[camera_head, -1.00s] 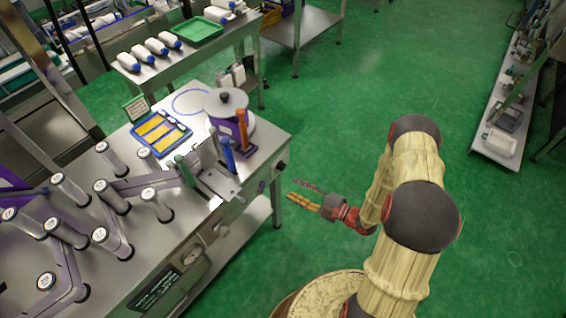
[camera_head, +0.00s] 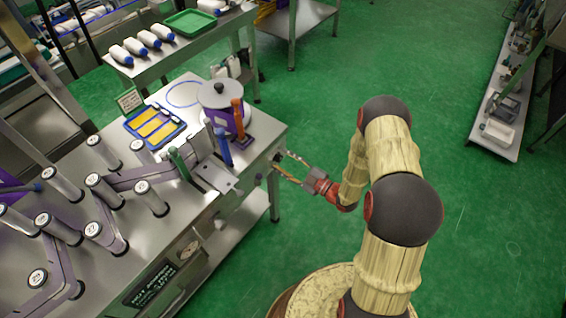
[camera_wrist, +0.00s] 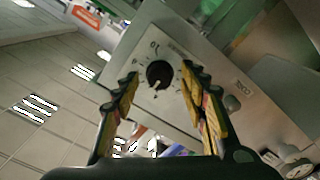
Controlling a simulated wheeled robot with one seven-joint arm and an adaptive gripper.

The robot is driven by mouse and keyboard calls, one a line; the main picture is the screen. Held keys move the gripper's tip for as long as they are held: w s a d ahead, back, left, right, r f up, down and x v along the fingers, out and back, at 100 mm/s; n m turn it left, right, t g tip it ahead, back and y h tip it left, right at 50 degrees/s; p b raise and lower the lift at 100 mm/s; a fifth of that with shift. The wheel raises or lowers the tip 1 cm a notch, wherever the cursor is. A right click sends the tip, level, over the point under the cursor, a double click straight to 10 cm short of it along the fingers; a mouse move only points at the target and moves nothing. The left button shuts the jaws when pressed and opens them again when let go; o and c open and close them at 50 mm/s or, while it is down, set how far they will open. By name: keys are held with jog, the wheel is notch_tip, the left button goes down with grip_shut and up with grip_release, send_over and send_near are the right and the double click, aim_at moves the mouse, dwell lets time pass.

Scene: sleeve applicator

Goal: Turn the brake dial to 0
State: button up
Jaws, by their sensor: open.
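The brake dial (camera_wrist: 159,73) is a round black knob with a white pointer mark, on a light metal panel (camera_wrist: 140,46) in the wrist view. Its pointer is toward the lower side of the picture. Small marks ring the knob, too small to read surely. My gripper (camera_wrist: 159,80) is open, with one yellow-and-black finger on each side of the dial in this view. I cannot tell whether the fingers touch it. In the head view my gripper (camera_head: 281,161) is at the right front edge of the steel machine table (camera_head: 196,218), where the dial cannot be made out clearly.
Another small knob (camera_head: 259,178) is on the table's front edge, left of my gripper. A gauge (camera_head: 189,250) is lower on the front. Green floor to the right is open.

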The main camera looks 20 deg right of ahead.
jog(key=shift+w+a, duration=0.2)
jog(key=shift+c, duration=0.4)
grip_shut()
